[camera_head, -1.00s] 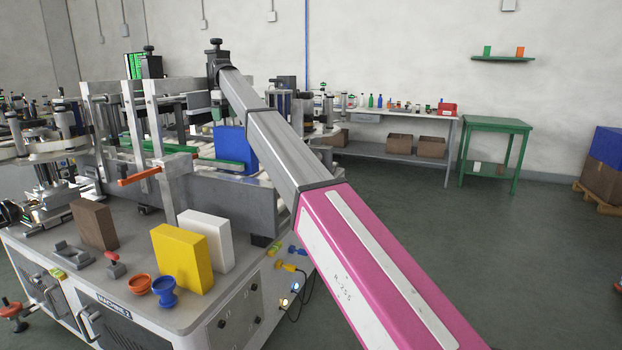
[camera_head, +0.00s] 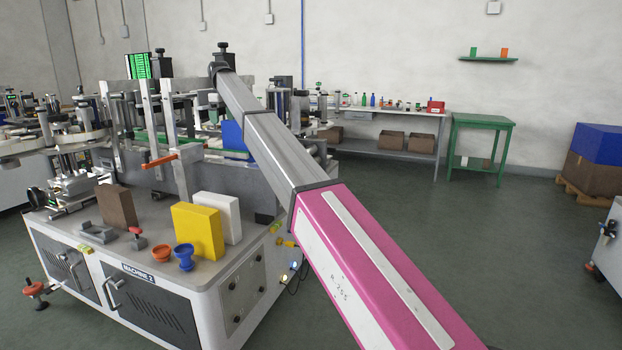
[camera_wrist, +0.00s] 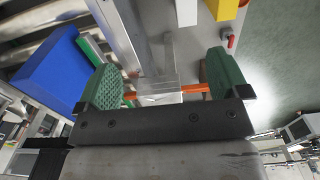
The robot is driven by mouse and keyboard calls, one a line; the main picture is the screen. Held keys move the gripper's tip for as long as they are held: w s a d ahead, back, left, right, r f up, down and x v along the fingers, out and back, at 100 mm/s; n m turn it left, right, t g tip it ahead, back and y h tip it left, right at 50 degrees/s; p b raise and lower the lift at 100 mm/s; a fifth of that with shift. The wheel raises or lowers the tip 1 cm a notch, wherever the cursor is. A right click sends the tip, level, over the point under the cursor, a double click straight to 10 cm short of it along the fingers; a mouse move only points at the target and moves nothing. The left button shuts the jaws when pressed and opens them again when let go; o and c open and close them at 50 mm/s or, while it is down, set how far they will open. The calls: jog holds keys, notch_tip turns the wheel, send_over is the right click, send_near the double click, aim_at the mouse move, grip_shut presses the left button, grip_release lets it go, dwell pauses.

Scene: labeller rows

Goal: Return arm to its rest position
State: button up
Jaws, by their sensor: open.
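My gripper (camera_wrist: 163,85) shows in the wrist view with its two green textured fingers apart. No object is held between them. An orange bar (camera_wrist: 193,88) and a metal post (camera_wrist: 122,35) show beyond the fingers; I cannot tell their distance from the jaws. My pink and grey arm (camera_head: 290,160) is stretched out from the lower right towards the labelling machine (camera_head: 250,185) in the head view. My gripper is not clearly visible there. The orange bar also shows on the machine in the head view (camera_head: 172,160).
A blue block (camera_head: 232,136) is partly hidden behind my arm; a blue block fills the left of the wrist view (camera_wrist: 55,70). Yellow (camera_head: 197,232), white (camera_head: 232,215) and brown (camera_head: 116,206) blocks stand on the machine's top. Open floor (camera_head: 480,240) lies to the right.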

jog(key=s+d+f+m, duration=0.2)
jog(key=s+d+f, duration=0.1)
jog(key=d+f, duration=0.75)
jog(key=s+d+f+m, duration=0.2)
jog(key=s+d+f, duration=0.2)
jog(key=d+f, duration=0.65)
jog(key=s+d+f+m, duration=0.25)
jog(key=d+f, duration=0.55)
jog(key=f, duration=0.5)
jog(key=s+d+f+m, duration=0.2)
jog(key=s+d+f, duration=0.5)
jog(key=s, duration=0.3)
jog(key=s+d+f+m, duration=0.2)
jog(key=s+d+f, duration=0.5)
jog(key=s+d, duration=0.2)
jog(key=s+d+f+m, duration=0.3)
jog(key=s+d+f, duration=0.4)
jog(key=s, duration=0.6)
jog(key=shift+d+f, duration=0.3)
jog(key=shift+d, duration=0.75)
